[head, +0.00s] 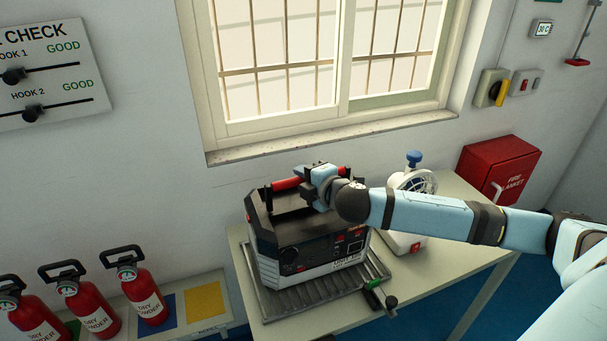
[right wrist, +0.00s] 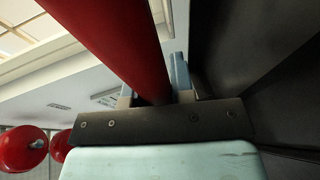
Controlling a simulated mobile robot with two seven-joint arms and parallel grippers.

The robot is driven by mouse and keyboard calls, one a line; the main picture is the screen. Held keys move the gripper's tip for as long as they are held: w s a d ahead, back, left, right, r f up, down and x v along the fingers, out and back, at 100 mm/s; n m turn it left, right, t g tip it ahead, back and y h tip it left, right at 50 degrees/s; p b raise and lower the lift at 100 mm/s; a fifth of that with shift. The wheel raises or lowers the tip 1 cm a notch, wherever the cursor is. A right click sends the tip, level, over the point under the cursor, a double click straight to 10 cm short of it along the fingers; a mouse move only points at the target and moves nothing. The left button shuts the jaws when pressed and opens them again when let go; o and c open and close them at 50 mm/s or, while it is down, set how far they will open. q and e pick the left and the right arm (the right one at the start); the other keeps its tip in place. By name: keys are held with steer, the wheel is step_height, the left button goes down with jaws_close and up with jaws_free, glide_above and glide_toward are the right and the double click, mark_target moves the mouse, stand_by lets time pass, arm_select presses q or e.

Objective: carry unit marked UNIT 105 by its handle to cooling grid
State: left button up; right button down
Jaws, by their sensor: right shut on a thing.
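The unit (head: 292,257) is a black and white box with a red handle (head: 286,184) on top. Its front label is too small to read fully. My right gripper (head: 322,176) is shut on the handle near its right part. In the right wrist view the red handle (right wrist: 115,35) runs between the fingers (right wrist: 152,95). The grey ridged cooling grid (head: 320,290) lies on the table under the unit. I cannot tell whether the unit's base touches it. My left gripper is not in view.
Several red extinguishers (head: 145,295) stand left. A red fire blanket box (head: 500,170) is behind.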

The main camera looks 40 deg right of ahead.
steer(key=c, duration=1.1)
jaws_free()
steer(key=shift+c, duration=0.2)
steer(key=shift+o, duration=0.8)
steer(key=shift+s+a, duration=0.1)
steer(key=b+v, duration=0.1)
steer(key=v, duration=0.9)
steer(key=shift+s, duration=0.25)
steer(key=shift+s+r, duration=0.25)
steer(key=shift+s, duration=0.45)
